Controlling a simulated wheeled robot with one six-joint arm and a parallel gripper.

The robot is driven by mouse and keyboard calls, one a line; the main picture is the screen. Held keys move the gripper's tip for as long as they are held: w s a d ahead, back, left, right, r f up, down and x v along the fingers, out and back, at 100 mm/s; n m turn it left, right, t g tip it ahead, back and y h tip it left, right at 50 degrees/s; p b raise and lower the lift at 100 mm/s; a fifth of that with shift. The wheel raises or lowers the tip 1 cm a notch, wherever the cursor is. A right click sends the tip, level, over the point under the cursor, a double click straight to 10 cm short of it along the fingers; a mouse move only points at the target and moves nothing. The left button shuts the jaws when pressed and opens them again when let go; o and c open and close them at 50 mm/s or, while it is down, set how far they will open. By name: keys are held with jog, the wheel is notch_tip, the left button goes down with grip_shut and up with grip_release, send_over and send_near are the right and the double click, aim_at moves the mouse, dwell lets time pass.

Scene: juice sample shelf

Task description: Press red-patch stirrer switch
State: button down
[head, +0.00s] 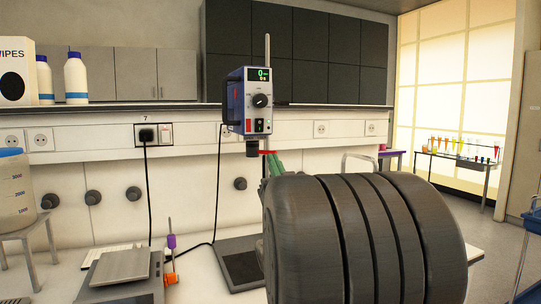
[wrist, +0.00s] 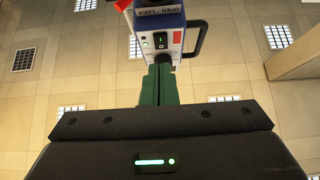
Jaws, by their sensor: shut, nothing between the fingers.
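The overhead stirrer (head: 249,100) is a blue and white unit on a stand, with a lit display reading 0 and a black knob. Low on its front is a red patch (head: 248,126) with a small dark switch (head: 259,126) beside it. In the wrist view the gripper (wrist: 159,82) points at the switch area; contact cannot be told.
A wall socket with a black plug (head: 147,134) is on the left, its cord hanging to the bench. A large beaker (head: 12,190) is at far left. My arm hides the bench's right part.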

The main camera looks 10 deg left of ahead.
jog(key=shift+b+v, duration=0.35)
jog(key=shift+v, duration=1.55)
jog(key=shift+w+a+f, duration=0.15)
jog(key=shift+w, duration=0.05)
